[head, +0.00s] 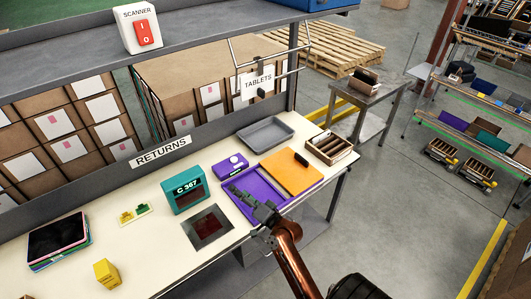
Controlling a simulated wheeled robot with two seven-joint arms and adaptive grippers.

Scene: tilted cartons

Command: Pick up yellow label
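A small yellow piece (126,217) lies on a white card on the table, beside a green piece (143,209); it may be the yellow label, but it is too small to be sure. A separate yellow block (106,272) stands near the table's front left. My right gripper (236,191) is over the purple tray (259,212), well to the right of both yellow things. Its fingers are too small and dark to tell open from shut. My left gripper is not in view.
A teal C 367 device (188,193) and a dark square panel (208,228) lie between the gripper and the yellow pieces. Stacked tablets (58,239) lie at the left. A grey tray (265,134), orange board (291,172) and wooden box (328,149) fill the right end.

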